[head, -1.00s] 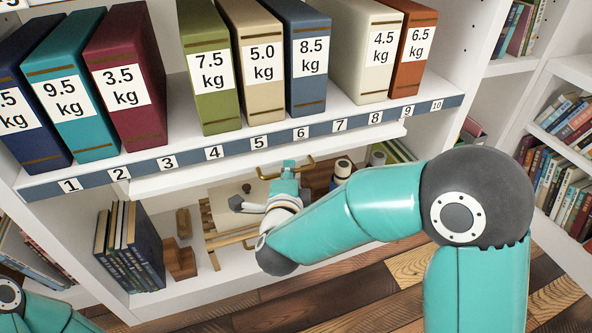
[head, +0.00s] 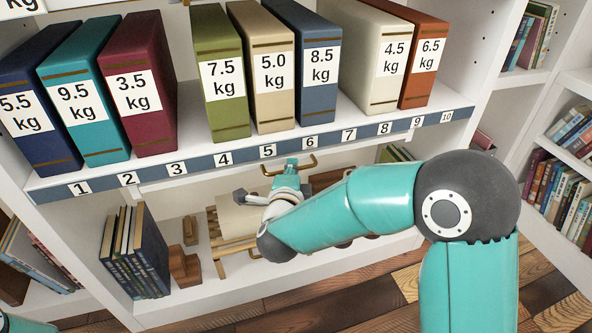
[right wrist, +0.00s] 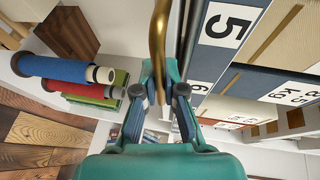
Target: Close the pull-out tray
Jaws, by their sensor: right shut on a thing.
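The pull-out tray (head: 215,170) is a thin white panel just under the numbered shelf strip in the head view. Only its front edge shows there, nearly level with the strip. It has a brass handle (head: 312,162) at its middle. My right gripper (head: 291,166) is at this handle and shut on it. In the right wrist view the brass bar of the handle (right wrist: 158,40) runs up from between the fingertips (right wrist: 160,85). My left gripper is out of view; only a bit of my left arm shows at the lower left.
Above the tray, the shelf (head: 186,142) holds several thick binders with weight labels. Below, the lower shelf (head: 205,285) holds dark books (head: 135,250), wooden blocks (head: 185,265) and a rolled sheet on a wooden rack (head: 222,225). The wood floor in front is clear.

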